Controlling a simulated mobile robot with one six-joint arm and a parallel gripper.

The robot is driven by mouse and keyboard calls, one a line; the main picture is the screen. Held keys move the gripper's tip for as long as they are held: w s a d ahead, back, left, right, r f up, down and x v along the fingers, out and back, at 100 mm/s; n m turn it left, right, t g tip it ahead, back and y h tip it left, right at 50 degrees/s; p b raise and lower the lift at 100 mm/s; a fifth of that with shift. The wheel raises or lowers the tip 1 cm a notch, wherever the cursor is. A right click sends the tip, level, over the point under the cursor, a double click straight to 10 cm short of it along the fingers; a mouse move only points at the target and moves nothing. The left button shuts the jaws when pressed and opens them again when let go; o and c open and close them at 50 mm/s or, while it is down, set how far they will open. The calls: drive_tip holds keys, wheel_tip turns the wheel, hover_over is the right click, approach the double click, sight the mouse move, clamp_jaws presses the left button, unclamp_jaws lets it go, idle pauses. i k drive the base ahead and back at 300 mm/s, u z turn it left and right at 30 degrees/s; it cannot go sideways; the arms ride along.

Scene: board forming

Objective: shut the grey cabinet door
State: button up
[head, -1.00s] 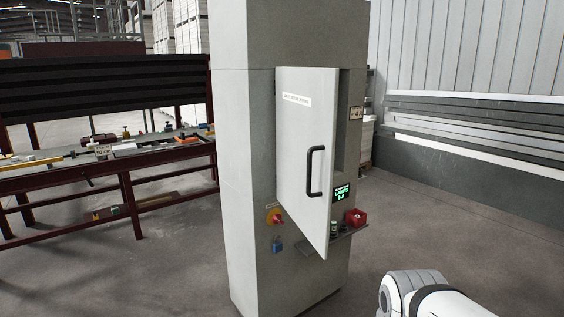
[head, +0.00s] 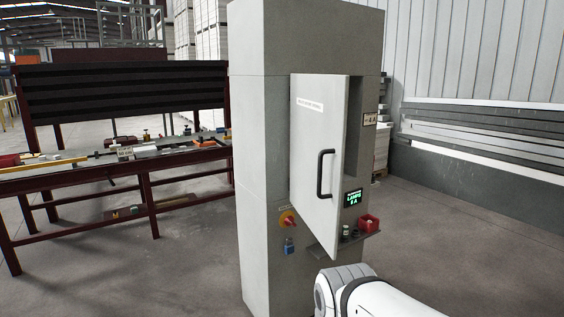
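The grey cabinet (head: 267,165) stands upright in the middle of the head view. Its light grey door (head: 310,160) hangs open, swung out from the front, with a dark gap along its right side. The door has a black bar handle (head: 322,174) near its right edge and a white label (head: 310,105) near the top. My white arm shows at the bottom right, below the cabinet's shelf. My gripper is not in view.
A small shelf (head: 356,241) below the door carries a red bin (head: 369,223) and small items. A lit green display (head: 352,199) sits above it. A red rotary switch (head: 288,218) and blue padlock (head: 290,245) are lower left. A workbench (head: 110,170) stands left. Floor at right is clear.

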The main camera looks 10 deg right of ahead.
sight(319, 105)
drive_tip(key=i, duration=1)
drive_tip(key=u, duration=0.05)
